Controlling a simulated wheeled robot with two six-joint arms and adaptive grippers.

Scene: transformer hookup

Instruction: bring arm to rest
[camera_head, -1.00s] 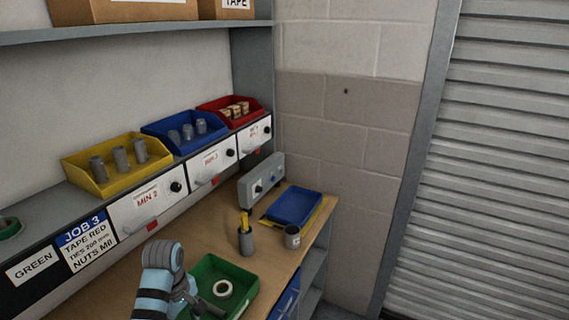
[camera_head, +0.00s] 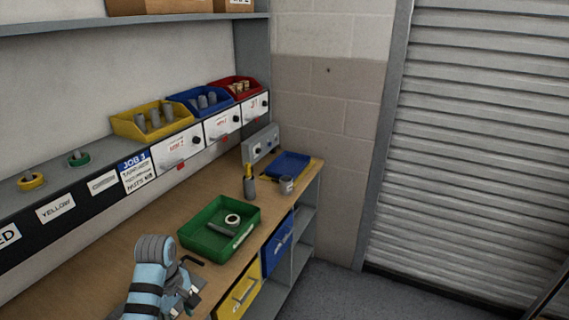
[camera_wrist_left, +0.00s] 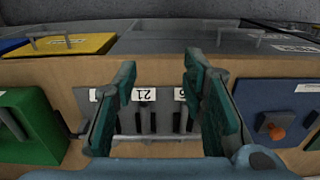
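My left arm comes in at the bottom of the head view, with its gripper (camera_head: 182,300) low over the workbench near its front edge. In the left wrist view my left gripper (camera_wrist_left: 160,70) has its two fingers apart with nothing between them. Beyond the fingers, a grey slotted rack (camera_wrist_left: 165,122) with number labels lies on the bench; it is apart from the fingers as far as I can tell. My right arm and gripper do not show.
A green tray (camera_head: 190,236) holding a white ring and a grey piece stands on the workbench (camera_head: 170,205). A dark cup with a yellow-handled tool (camera_head: 249,187), a grey can (camera_head: 287,186) and a blue tray (camera_head: 290,164) stand farther back. A blue box with an orange knob (camera_wrist_left: 277,132) is right of the gripper.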

